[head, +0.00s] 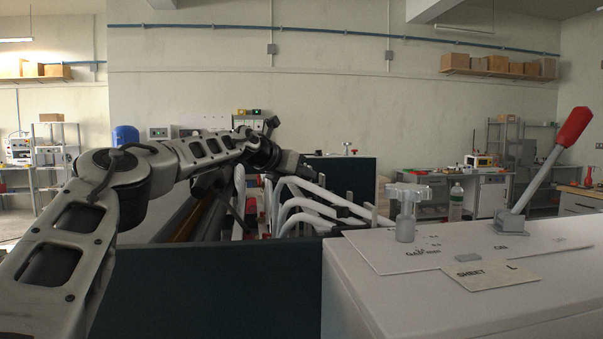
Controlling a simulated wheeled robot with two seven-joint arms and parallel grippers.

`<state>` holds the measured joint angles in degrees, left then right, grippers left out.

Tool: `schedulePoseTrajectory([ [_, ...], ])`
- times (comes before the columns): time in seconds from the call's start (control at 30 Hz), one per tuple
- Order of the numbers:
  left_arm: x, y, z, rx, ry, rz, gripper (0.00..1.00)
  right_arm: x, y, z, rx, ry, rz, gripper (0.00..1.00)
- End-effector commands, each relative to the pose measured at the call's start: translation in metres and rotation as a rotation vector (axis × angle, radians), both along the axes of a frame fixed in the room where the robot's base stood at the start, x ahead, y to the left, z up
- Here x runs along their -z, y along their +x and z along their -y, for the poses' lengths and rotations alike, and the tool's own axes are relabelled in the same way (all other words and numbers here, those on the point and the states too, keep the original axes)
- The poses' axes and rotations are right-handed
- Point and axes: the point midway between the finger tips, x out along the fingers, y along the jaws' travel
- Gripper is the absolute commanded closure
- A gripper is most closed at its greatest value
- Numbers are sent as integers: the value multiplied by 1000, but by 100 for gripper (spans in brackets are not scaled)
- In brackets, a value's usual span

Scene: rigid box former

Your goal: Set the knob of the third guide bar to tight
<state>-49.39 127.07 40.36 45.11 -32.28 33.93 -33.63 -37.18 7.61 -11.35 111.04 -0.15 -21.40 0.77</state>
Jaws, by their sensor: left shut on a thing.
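My left gripper (300,166) reaches in from the left over the machine and points right, above the white curved guide bars (325,195). Its jaws are small and dark here. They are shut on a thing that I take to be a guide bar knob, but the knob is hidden. I cannot tell which bar it belongs to, nor how the knob is set. Several white bars bend down and right below the gripper, with dark clamps on some of them. My right gripper is not in view.
A white housing (375,310) fills the front right. A dark panel (220,290) stands in front. A workbench (450,190) is further back.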

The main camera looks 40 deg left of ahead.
Motion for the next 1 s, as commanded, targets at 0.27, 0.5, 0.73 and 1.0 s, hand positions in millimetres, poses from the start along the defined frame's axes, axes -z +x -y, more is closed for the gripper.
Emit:
schedulePoseTrajectory([
  [0.27, 0, -1, -1, 56, 0, 8, 95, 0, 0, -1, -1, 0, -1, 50],
  [0.5, 0, -1, -1, 54, 0, 8, 56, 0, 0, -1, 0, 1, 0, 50],
  [0.73, 0, -1, -1, 54, 0, 7, 50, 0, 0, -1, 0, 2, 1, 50],
  [1.0, -5, -11, -1, 56, 0, 11, 50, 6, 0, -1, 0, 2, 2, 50],
])
